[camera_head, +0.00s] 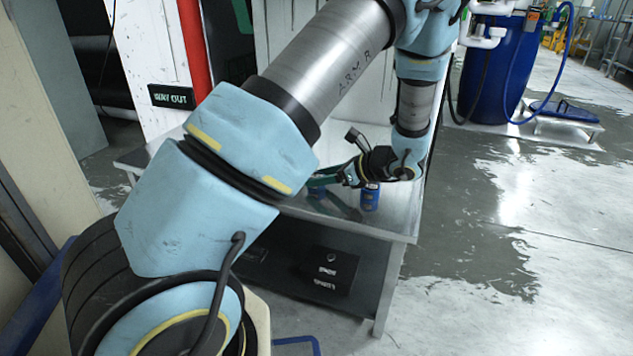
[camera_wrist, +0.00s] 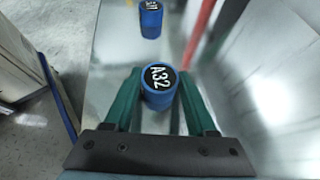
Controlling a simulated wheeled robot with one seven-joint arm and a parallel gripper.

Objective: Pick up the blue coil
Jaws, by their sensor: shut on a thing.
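A blue coil with a black top marked "A32" (camera_wrist: 160,88) stands between the two green fingers of my gripper (camera_wrist: 159,82) in the wrist view. The fingers are shut on its sides. In the head view my gripper (camera_head: 316,182) reaches low over the metal table, with a blue coil (camera_head: 317,192) partly showing at its fingertips. A second blue coil (camera_wrist: 151,20) with white lettering stands ahead of the fingers in the wrist view. Another blue coil (camera_head: 370,197) stands on the table below my wrist in the head view; I cannot tell whether it is the same one.
The metal table (camera_head: 397,225) has a lower shelf with a dark box (camera_head: 328,270). A red pipe (camera_head: 194,45) and a "WAY OUT" sign (camera_head: 171,97) are behind it. A large blue barrel (camera_head: 497,75) stands at the back right. The floor on the right is open.

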